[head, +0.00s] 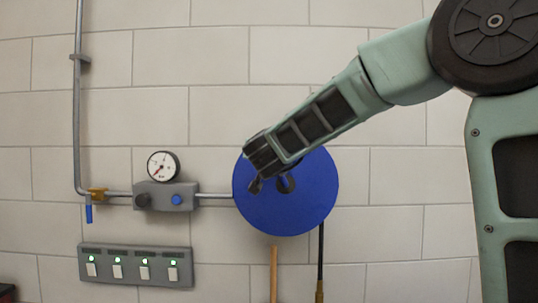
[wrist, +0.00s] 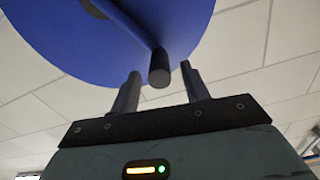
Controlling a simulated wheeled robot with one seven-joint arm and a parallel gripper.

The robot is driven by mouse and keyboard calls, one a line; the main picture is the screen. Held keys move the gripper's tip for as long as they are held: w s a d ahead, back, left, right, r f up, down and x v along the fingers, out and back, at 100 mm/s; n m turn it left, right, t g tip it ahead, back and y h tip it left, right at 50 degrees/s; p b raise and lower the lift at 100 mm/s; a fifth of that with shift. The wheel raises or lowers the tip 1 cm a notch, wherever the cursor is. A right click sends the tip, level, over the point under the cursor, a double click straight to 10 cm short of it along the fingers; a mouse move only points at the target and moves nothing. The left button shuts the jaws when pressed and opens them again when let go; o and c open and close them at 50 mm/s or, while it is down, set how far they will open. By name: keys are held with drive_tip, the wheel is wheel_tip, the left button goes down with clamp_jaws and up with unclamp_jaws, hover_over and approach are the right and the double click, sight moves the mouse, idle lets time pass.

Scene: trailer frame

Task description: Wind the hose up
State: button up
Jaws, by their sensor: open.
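The hose reel is a blue disc (head: 315,195) on the wall; it also fills the top of the wrist view (wrist: 90,40). A dark crank handle (wrist: 159,66) sticks out from the disc in the wrist view. My gripper (head: 271,186) is in front of the disc. In the wrist view my gripper (wrist: 160,78) is open, with one finger on each side of the handle's end and gaps showing on both sides. The black hose (head: 321,250) hangs straight down below the reel, with a brass-coloured end (head: 319,292).
A pipe (head: 78,120) runs down the wall to a blue-handled valve (head: 89,212), a pressure gauge (head: 163,166) and a grey regulator box (head: 165,197). A switch panel (head: 135,267) with green lights sits below. A wooden pole (head: 274,272) stands under the reel.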

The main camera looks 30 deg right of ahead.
drive_tip(key=shift+x, duration=1.7)
clamp_jaws()
